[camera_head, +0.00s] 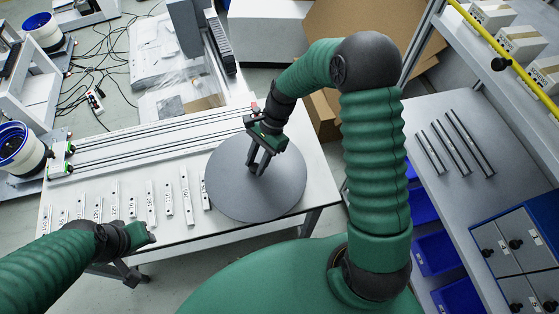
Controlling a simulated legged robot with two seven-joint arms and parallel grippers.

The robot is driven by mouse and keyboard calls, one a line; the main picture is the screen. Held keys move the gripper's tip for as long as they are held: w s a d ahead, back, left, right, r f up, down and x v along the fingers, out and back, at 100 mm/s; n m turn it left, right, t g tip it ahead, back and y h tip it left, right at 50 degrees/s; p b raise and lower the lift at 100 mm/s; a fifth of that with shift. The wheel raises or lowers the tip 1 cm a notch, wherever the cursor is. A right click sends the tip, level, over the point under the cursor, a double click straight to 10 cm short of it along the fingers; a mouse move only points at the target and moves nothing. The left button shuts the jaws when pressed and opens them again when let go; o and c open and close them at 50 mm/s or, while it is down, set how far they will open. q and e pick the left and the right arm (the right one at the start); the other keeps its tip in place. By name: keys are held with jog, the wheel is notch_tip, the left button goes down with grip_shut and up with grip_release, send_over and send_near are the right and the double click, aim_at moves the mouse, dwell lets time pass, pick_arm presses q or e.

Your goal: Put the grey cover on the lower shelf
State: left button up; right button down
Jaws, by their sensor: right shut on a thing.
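The grey cover is a large round disc (228,198) over the right end of the white table. My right gripper (257,168) points down at the middle of the disc and is shut on it, probably at a small handle that the fingers hide. I cannot tell whether the disc rests on the table or hangs just above it. My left gripper (130,274) is low at the left, by the table's front edge and away from the cover. Its fingers are too small to read. A grey shelf surface (440,108) stands at the right, below a higher shelf with boxes.
The white table (165,228) holds a row of labelled strips (150,203) and long rails (160,130). Blue bins (436,252) and a drawer unit (515,255) are nearby. A yellow rail (510,58) crosses above.

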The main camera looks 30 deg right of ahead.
aim_at(296, 166)
jog(key=s+d, duration=0.1)
jog(key=d, duration=0.2)
jog(key=s+d+f, duration=0.1)
jog(key=d, duration=0.3)
jog(key=s+d, duration=0.2)
jog(key=d, duration=0.2)
jog(key=shift+s+d+f, duration=0.1)
jog(key=shift+f, duration=0.1)
jog(key=shift+s+f, duration=0.15)
jog(key=shift+f, duration=0.15)
jog(key=f, duration=0.3)
jog(key=shift+a, duration=0.4)
jog(key=c, duration=1.4)
grip_release()
jog(key=shift+d+r, duration=0.1)
jog(key=o, duration=0.3)
jog(key=shift+d, duration=0.25)
jog(key=shift+o, duration=0.2)
jog(key=shift+a, duration=0.1)
